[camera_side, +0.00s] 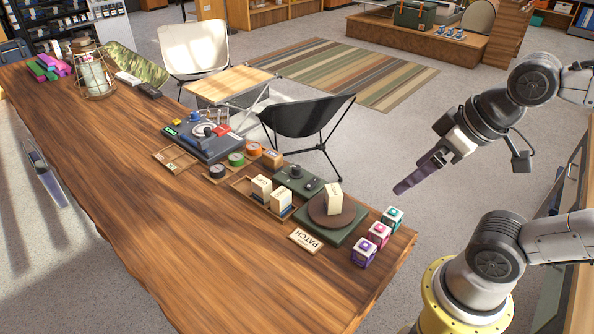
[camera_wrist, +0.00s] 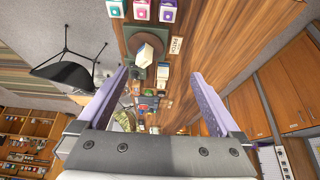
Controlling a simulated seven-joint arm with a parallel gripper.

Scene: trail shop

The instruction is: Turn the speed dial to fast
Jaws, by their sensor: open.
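A dark green control box (camera_side: 299,182) with black knobs stands on the wooden table beside a round brown turntable (camera_side: 318,212) on a green base. One black knob (camera_side: 295,172) may be the speed dial; its labels are too small to read. A cream block (camera_side: 334,198) stands on the turntable. My gripper (camera_side: 402,188) is in the air right of the table, apart from the box. In the wrist view my gripper (camera_wrist: 158,73) shows its two purple fingers wide apart and empty. The turntable (camera_wrist: 147,43) appears beyond the fingers there; the knob is not clear.
Several small coloured boxes (camera_side: 378,234) line the table's right end. A PATCH card (camera_side: 305,240) lies in front of the turntable. A wooden tray (camera_side: 246,187) with cream blocks and a larger machine (camera_side: 205,140) stand farther left. The table's near side is clear.

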